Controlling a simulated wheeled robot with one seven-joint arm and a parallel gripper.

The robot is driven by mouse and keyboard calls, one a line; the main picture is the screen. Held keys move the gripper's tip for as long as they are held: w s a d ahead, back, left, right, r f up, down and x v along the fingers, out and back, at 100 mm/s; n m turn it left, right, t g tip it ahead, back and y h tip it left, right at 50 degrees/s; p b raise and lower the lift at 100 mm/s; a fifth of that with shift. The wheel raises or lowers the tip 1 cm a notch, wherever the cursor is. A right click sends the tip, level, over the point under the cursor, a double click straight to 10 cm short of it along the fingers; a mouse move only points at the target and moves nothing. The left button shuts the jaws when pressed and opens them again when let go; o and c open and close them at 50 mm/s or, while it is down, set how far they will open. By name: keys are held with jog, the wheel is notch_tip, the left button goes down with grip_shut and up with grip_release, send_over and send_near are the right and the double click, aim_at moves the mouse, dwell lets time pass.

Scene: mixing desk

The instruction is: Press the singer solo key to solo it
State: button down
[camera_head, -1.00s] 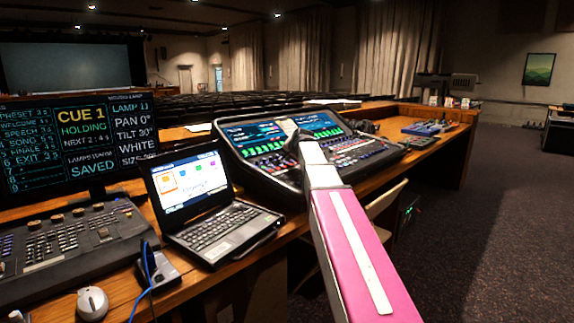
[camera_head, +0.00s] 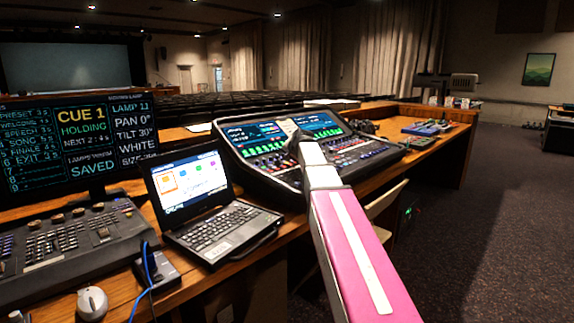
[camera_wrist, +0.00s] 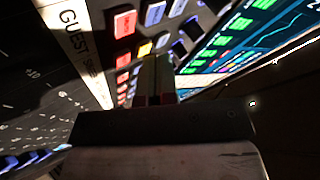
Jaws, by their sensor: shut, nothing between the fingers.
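The mixing desk (camera_head: 262,151) stands on the counter, with lit screens and rows of coloured keys. In the wrist view, a pale label strip (camera_wrist: 88,62) reads GUEST, followed by smaller, partly legible lettering. Beside it are red keys (camera_wrist: 125,22), a yellow key (camera_wrist: 145,49) and white keys. My gripper (camera_wrist: 156,60) is shut and empty, its tips among the keys close to the yellow one. I cannot tell whether the tips touch a key. The fingers hide the keys behind them, and I cannot read which one is the singer solo key. In the head view my arm hides the fingertips.
The desk's lit screen (camera_wrist: 245,40) lies right of the fingers in the wrist view. The carpet at right is open.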

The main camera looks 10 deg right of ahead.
jog(key=shift+r, duration=0.55)
jog(key=shift+r, duration=0.15)
jog(key=shift+s+d+r, duration=0.1)
jog(key=shift+s+r, duration=0.05)
jog(key=shift+r, duration=1.05)
jog(key=shift+s+d+r, duration=0.1)
jog(key=shift+r, duration=1.05)
